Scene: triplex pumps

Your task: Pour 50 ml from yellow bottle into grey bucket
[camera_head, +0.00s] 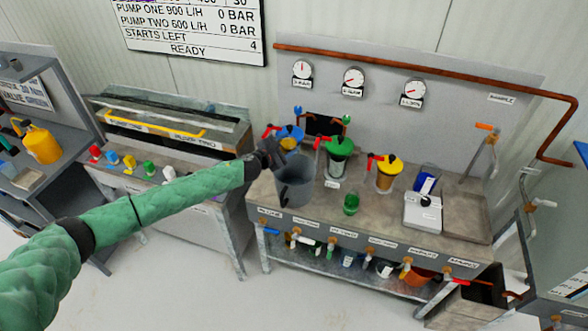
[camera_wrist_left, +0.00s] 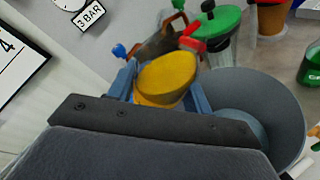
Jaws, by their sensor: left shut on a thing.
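My left gripper (camera_head: 272,152) is at the back left rim of the grey bucket (camera_head: 299,186), which stands on the left part of the grey bench. In the left wrist view, its blue-grey fingers (camera_wrist_left: 166,90) are shut on a yellow rounded object, apparently the yellow bottle (camera_wrist_left: 168,74). It is beside the open mouth of the bucket (camera_wrist_left: 285,112), above its rim. I cannot tell its tilt exactly or whether liquid is flowing. In the head view the gripper mostly hides it. My right gripper is not in view.
Behind and right of the bucket stand a green-lidded vessel (camera_head: 339,150) and a yellow-lidded vessel (camera_head: 386,172), both with red handles. Small coloured bottles line the left bench.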

